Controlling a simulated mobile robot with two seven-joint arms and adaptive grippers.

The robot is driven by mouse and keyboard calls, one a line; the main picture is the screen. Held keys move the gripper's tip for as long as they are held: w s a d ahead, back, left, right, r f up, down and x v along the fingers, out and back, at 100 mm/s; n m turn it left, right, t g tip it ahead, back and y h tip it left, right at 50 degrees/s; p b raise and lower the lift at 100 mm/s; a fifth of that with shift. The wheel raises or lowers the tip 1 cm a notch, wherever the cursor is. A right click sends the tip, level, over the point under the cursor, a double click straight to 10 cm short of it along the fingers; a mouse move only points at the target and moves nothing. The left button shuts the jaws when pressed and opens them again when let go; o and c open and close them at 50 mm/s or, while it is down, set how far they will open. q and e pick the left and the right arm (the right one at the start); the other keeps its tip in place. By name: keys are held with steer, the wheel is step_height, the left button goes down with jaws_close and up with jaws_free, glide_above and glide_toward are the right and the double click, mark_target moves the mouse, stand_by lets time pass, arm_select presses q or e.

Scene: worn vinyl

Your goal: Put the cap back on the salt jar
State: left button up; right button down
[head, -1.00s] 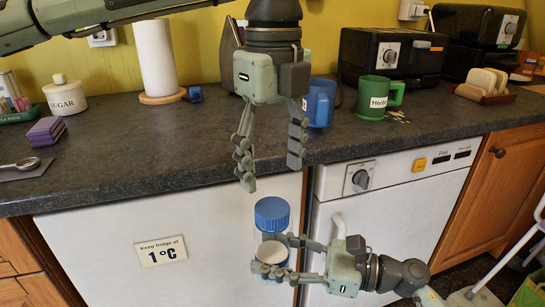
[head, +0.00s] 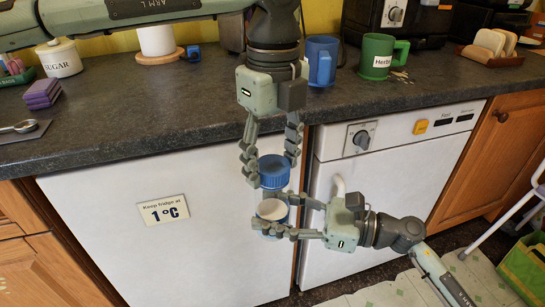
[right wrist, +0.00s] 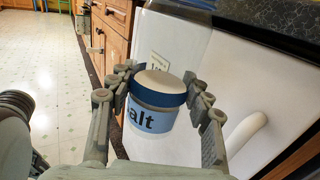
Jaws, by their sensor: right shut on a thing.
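The salt jar (head: 272,227) is clear glass with a blue label, upright, in front of the counter. The right wrist view shows the label reading "alt" on the jar (right wrist: 150,119) and pale salt (right wrist: 160,83) inside. My right gripper (head: 262,226) is shut around the jar's lower part. My left gripper (head: 271,175) points down with a finger on each side of the cap. Whether those fingers press on it is unclear.
On the dark counter (head: 180,110) stand a sugar jar (head: 59,58), a blue mug (head: 321,62), a green herbs mug (head: 377,57) and a toast rack (head: 491,50). The white fridge front (head: 120,235) and dishwasher front (head: 400,165) are close behind the jar.

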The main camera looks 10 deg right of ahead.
arm_select(q)
steer(key=c, duration=0.9)
steer(key=m, duration=1.5)
steer(key=shift+m, duration=0.3)
steer(key=m, duration=0.4)
steer(key=shift+m, duration=0.3)
steer(key=m, duration=0.9)
steer(key=shift+m, duration=0.4)
steer(key=m, duration=0.4)
steer(key=shift+f, duration=0.1)
steer(key=o, duration=1.3)
